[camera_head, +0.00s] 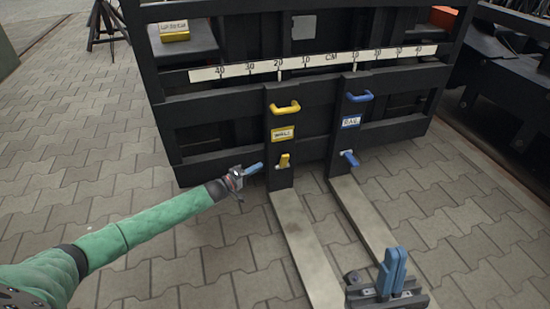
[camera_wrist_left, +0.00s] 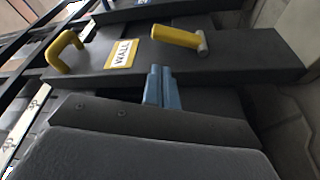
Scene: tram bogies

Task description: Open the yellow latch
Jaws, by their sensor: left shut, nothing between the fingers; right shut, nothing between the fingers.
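The yellow latch (camera_head: 284,161) is a small lever low on a black upright, below a yellow "WALL" label (camera_head: 283,133) and a yellow handle (camera_head: 285,107). In the left wrist view the latch (camera_wrist_left: 177,37) points from its pivot toward the handle (camera_wrist_left: 65,50), with the label (camera_wrist_left: 122,54) between them. My left gripper (camera_head: 255,168) has blue fingers and is shut and empty, just left of the latch and apart from it. Its fingertips (camera_wrist_left: 160,72) show below the latch in the wrist view. My right gripper (camera_head: 392,270) is shut and empty at the lower right.
A second upright has a blue handle (camera_head: 359,96), a blue-framed label (camera_head: 351,121) and a blue latch (camera_head: 349,158). Two flat forks (camera_head: 306,243) extend forward on the paving. A centimetre scale (camera_head: 318,62) crosses the black frame. Free paving lies to the left.

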